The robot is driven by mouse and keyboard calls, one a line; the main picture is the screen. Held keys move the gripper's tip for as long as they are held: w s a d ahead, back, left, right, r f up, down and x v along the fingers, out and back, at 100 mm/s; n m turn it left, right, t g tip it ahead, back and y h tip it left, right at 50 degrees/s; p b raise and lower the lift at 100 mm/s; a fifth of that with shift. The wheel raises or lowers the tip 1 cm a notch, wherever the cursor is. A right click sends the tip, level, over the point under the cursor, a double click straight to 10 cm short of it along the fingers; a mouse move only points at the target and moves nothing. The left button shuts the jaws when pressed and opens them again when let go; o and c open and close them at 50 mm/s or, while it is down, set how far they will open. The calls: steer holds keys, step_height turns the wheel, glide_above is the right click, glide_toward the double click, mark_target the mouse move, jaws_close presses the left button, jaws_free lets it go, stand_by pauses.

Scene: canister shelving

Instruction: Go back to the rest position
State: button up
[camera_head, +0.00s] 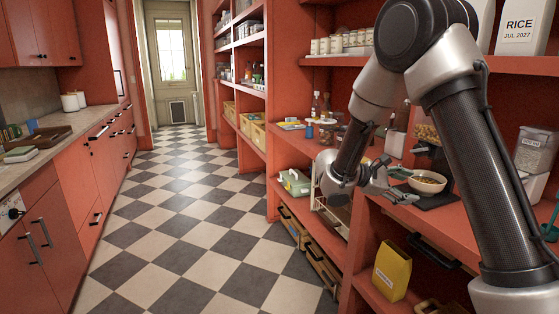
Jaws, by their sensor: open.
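My gripper (394,185) is open at the middle right, at the height of the red counter shelf. Its fingers point right, toward a bowl of cereal-like food (428,178) on a dark base. I cannot tell whether the fingertips touch the bowl or are only in front of it. Nothing shows between the fingers. My arm bends high at the right and hides part of the shelving behind it.
A dispenser (427,132) stands behind the bowl. A clear canister (536,148) and a rice container (519,26) stand at right. A yellow packet (392,272) sits on the lower shelf. The checkered floor (200,220) is clear between shelving and left cabinets (95,175).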

steer(key=s+r+m+g+y, duration=0.1)
steer(key=s+m+g+y, duration=0.6)
steer(key=s, duration=1.2)
steer(key=s+a+r+m+t+y, duration=0.1)
steer(key=s+r+m+t+y, duration=0.3)
steer(key=s+r+t+y, duration=0.3)
steer(key=s+r+t, duration=0.1)
steer(key=s+t, duration=0.1)
steer(key=s, duration=0.1)
steer(key=shift+s+a+r+t+y, duration=0.2)
steer(key=shift+a+r+t+y, duration=0.1)
steer(key=shift+t, duration=0.1)
